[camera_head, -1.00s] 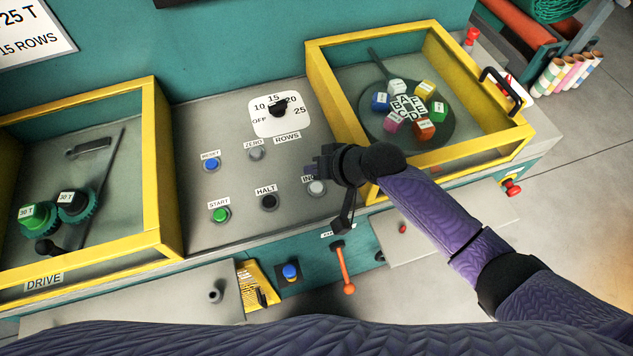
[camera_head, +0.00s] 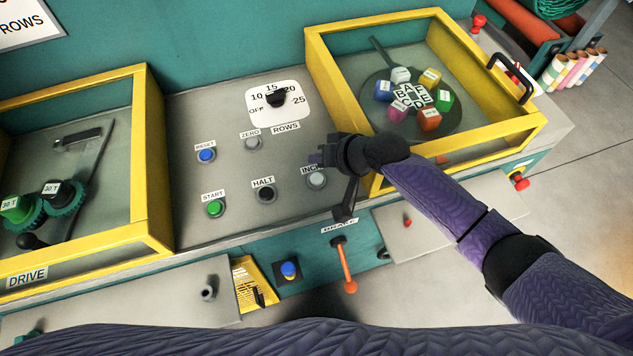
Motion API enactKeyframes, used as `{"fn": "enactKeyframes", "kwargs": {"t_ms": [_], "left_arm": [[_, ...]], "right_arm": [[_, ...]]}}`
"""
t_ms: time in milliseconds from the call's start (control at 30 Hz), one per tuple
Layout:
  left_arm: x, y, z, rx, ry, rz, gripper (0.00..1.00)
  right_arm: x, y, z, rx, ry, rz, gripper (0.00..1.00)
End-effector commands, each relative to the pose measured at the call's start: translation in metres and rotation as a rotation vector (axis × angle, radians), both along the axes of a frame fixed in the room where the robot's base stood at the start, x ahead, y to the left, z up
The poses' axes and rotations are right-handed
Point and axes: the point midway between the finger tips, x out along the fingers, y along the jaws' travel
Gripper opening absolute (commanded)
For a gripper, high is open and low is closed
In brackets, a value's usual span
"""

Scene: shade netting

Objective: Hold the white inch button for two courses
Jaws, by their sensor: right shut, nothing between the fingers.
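The white inch button (camera_head: 317,179) is a pale round button in a dark ring on the grey panel, right of the black HALT button (camera_head: 266,194). Its label, partly covered, reads "INC". My right gripper (camera_head: 322,157) is shut and empty. It appears just beyond the button in the picture, over the panel, and a gap shows between its fingertips and the button. The button face is in plain view. I cannot tell the gripper's exact height above the panel. My left gripper is not in view.
Green START (camera_head: 214,208), blue RESET (camera_head: 206,155) and grey ZERO (camera_head: 252,143) buttons share the panel. The ROWS knob (camera_head: 275,98) stands behind. Yellow-framed boxes flank it: gears (camera_head: 60,197) left, coloured lettered blocks (camera_head: 429,120) right. An orange-handled lever (camera_head: 346,270) hangs below.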

Motion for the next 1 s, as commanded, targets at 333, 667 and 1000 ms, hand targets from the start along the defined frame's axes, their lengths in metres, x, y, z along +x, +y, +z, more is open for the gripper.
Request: {"fn": "enactKeyframes", "kwargs": {"t_ms": [333,667,1000], "left_arm": [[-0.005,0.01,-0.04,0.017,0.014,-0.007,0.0],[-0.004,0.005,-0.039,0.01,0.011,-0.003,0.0],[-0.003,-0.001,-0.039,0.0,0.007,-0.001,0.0]], "right_arm": [[0.0,0.0,-0.045,0.001,0.001,0.0,0.0],[0.0,0.0,-0.044,0.0,-0.001,-0.001,0.0],[0.0,0.0,-0.044,0.0,-0.001,-0.001,0.0]]}}
